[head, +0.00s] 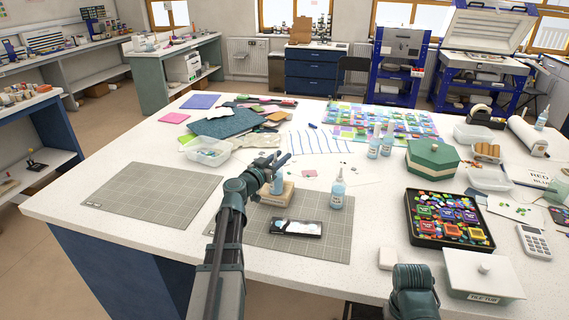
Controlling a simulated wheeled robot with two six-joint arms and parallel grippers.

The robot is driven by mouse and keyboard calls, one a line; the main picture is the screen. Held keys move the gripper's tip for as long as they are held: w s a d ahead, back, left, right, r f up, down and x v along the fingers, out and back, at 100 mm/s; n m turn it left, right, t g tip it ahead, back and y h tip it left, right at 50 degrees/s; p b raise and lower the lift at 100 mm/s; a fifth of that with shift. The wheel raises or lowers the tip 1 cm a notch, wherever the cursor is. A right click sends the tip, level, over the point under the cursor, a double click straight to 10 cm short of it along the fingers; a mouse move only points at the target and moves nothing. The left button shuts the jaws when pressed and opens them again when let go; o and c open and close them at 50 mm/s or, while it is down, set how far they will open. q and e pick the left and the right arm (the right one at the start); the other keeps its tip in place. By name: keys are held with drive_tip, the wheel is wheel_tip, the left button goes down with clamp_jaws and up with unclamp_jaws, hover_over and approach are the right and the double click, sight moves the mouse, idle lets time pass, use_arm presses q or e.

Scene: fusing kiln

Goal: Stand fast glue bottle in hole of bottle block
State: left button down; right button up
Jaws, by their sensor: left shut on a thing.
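My left gripper (279,160) is shut on a small blue-tinted glue bottle (277,185), which looks upright. The bottle is over the pale wooden bottle block (272,199) on the right grey cutting mat. The gripper and arm partly cover both, so I cannot tell whether its base is inside a hole or just above. A similar bottle (338,190) stands on the mat right of the block. Two more bottles stand farther back, one of them here (374,146). Labels are too small to read. Part of my right arm shows at the bottom, but its gripper does not.
A dark tray (307,235) with pale pieces lies in front of the block. A clear tub (207,153) stands behind left, a green lidded box (433,161) to the right. A black tray (412,233) holds colourful pieces. The left cutting mat (140,194) is bare.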

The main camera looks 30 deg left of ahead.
use_arm(q)
drive_tip(key=w+f+b, duration=0.1)
drive_tip(key=f+b, duration=0.1)
drive_tip(key=w+a+f+b, duration=0.1)
drive_tip(key=shift+w+f+b, duration=0.15)
drive_tip(key=shift+f+b, duration=0.2)
drive_tip(key=shift+f, duration=0.1)
drive_tip(key=c, duration=0.6)
unclamp_jaws()
drive_tip(key=shift+o, duration=0.2)
drive_tip(key=shift+r, duration=0.25)
drive_tip(key=s+a, duration=0.1)
drive_tip(key=s, duration=1.1)
drive_tip(key=shift+f, duration=0.15)
